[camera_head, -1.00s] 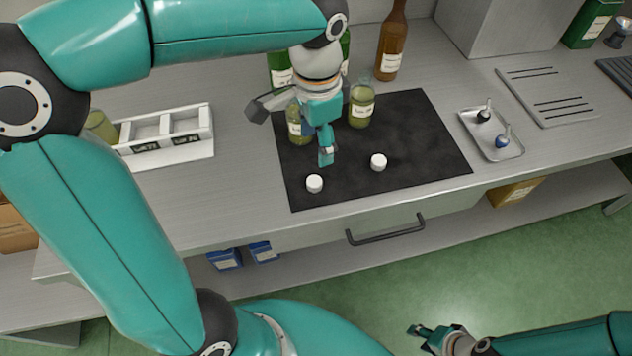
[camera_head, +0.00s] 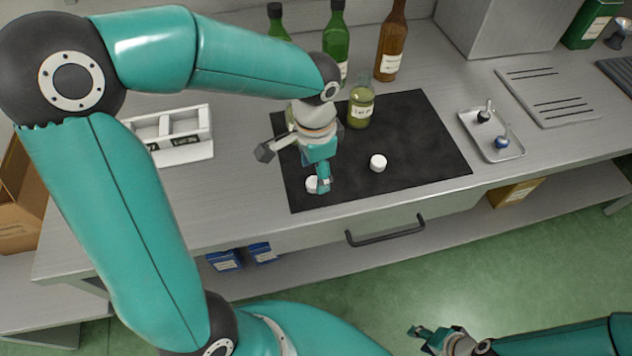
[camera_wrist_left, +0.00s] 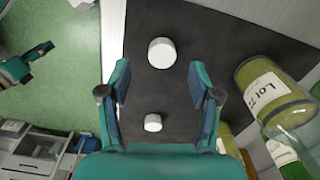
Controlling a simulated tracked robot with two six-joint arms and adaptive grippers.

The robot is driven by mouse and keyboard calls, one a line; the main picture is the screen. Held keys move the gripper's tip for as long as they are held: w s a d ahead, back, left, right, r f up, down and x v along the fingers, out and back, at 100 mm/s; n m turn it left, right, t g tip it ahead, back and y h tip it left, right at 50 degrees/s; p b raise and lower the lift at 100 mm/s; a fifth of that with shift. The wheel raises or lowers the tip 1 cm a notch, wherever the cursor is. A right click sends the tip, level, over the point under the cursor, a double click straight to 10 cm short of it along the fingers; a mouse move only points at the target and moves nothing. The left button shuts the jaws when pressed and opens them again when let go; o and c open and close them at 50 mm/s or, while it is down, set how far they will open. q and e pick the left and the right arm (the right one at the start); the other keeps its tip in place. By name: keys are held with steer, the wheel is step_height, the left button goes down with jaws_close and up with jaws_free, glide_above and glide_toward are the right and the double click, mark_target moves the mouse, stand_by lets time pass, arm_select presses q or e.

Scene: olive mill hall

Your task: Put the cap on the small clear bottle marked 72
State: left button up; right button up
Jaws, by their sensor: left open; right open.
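My left gripper (camera_head: 322,187) is open and low over the mat's front left, beside the left white cap (camera_head: 312,184), which it partly hides. In the left wrist view its open fingers (camera_wrist_left: 160,88) have nothing between them; the nearer cap (camera_wrist_left: 161,52) lies beyond the tips, and the other cap (camera_wrist_left: 153,122) is farther off. A small clear bottle (camera_wrist_left: 268,92) of yellow-green liquid has a label reading Lot and a 7, the rest unclear. It is mostly hidden behind my wrist in the head view. Another similar open bottle (camera_head: 361,106) stands behind the right cap (camera_head: 378,163). My right gripper (camera_head: 420,333) is open, off the bench.
The dark mat (camera_head: 430,150) has clear room at right. A white rack (camera_head: 185,150) stands left. Green (camera_head: 337,45) and brown bottles (camera_head: 390,45) stand behind. A metal tray (camera_head: 480,142) with small stoppered items lies right.

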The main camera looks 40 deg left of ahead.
mark_target(315, 182)
arm_select(q)
step_height(315, 182, down, 3)
steer(key=shift+a+f, duration=0.1)
steer(key=shift+f, duration=0.1)
steer(key=c, duration=0.8)
